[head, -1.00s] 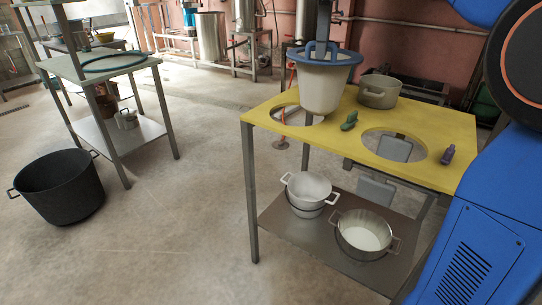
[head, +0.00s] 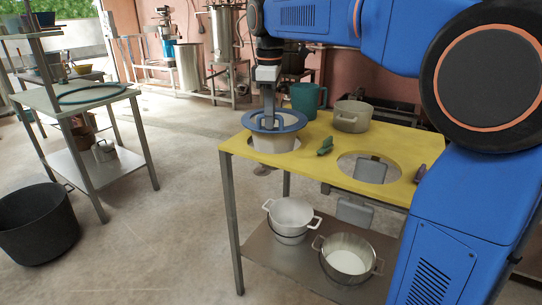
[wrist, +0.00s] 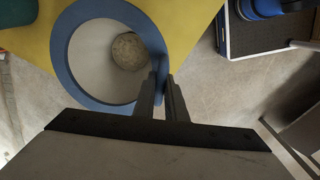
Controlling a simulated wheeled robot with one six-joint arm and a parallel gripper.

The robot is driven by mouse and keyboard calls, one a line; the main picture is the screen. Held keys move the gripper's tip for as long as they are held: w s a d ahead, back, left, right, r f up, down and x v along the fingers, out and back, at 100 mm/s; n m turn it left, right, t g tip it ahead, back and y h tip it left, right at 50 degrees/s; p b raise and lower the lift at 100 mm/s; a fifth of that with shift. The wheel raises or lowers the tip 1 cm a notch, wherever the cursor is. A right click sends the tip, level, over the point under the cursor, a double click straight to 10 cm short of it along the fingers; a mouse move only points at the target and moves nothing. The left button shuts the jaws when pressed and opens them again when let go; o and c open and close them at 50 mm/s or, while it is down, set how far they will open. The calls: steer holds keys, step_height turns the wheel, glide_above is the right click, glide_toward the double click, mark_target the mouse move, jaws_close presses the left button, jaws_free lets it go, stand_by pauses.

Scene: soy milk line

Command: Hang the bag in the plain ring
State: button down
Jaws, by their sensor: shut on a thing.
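The bag (head: 270,144), cream cloth with a blue rim (head: 299,122), is upright at the left hole of the yellow table. Some cloth shows between rim and tabletop; its lower part is hidden, apparently down in the hole. My gripper (head: 268,122) points down and is shut on the blue rim, also seen in the wrist view (wrist: 64,72) with the fingers (wrist: 162,88) at its lower right side. A tan roundish lump (wrist: 129,52) shows inside the bag. The right hole (head: 369,178) is open, with grey parts visible below. I cannot tell which ring is the plain one.
On the yellow table (head: 310,170) lie a green object (head: 325,146) and a purple object (head: 420,173). A beige pot (head: 352,116) and a green mug-like vessel (head: 307,100) stand behind. Pots sit on the lower shelf (head: 262,250). A black pot (head: 37,225) stands on the floor.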

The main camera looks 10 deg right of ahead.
mark_target(270, 132)
steer(key=shift+f, duration=3.6)
steer(key=c, duration=1.8)
jaws_free()
steer(key=r, duration=1.2)
steer(key=shift+s+a, duration=0.1)
steer(key=shift+s, duration=0.2)
steer(key=s+d+f+m+t, duration=0.1)
steer(key=s+d+f+m, duration=0.2)
steer(key=s+f, duration=0.5)
steer(key=s+d+f+m+t, duration=0.1)
steer(key=s+d+f+m, duration=0.3)
steer(key=s, duration=0.8)
steer(key=s+d+f+m+t, duration=0.2)
steer(key=s+f+m, duration=0.4)
steer(key=s+f, duration=0.4)
step_height(270, 132, down, 3)
steer(key=shift+s+d, duration=0.3)
steer(key=shift+d, duration=0.6)
